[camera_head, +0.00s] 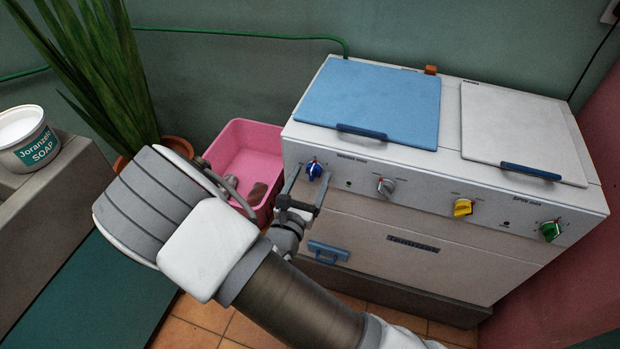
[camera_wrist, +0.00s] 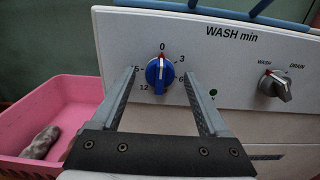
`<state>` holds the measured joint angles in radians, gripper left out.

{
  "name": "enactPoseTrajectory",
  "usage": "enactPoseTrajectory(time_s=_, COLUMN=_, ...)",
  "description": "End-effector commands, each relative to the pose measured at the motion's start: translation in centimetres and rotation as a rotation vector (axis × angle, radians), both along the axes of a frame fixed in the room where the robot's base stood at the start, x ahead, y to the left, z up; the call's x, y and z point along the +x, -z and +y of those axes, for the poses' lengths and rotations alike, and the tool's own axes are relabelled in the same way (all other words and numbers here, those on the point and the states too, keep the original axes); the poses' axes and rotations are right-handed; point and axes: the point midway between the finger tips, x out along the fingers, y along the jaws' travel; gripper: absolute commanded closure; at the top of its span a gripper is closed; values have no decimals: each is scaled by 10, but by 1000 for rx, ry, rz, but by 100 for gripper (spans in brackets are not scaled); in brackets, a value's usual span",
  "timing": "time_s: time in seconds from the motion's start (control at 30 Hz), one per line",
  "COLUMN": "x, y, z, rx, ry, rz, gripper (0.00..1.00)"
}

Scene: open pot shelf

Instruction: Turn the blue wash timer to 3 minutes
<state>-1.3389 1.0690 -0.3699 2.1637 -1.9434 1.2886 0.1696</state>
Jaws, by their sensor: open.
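The blue wash timer (camera_head: 314,169) is a round knob at the left end of the white washer's front panel. In the wrist view the timer (camera_wrist: 159,74) sits under the words "WASH min", with a red mark at the top, at 0. The 3 is to the upper right, 12 at the lower left. My gripper (camera_head: 306,183) is open in front of the panel. In the wrist view its fingers (camera_wrist: 161,76) stand apart, one on each side of the knob, with gaps showing. I cannot tell whether the fingertips reach its depth.
To the right are a grey wash/drain knob (camera_head: 386,187), a yellow knob (camera_head: 462,208) and a green knob (camera_head: 550,231). A blue lid (camera_head: 372,98) and a white lid (camera_head: 520,130) lie on top. A pink tub (camera_head: 238,139) stands to the left of the washer.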

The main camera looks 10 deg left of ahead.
Motion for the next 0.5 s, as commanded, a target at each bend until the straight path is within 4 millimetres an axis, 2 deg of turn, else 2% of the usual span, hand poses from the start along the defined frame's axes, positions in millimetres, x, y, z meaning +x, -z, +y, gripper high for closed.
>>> enactPoseTrajectory(time_s=0.13, x=0, y=0, z=0, rx=0, ry=0, rz=0, gripper=22)
enactPoseTrajectory(time_s=0.5, x=0, y=0, z=0, rx=0, ry=0, rz=0, gripper=89)
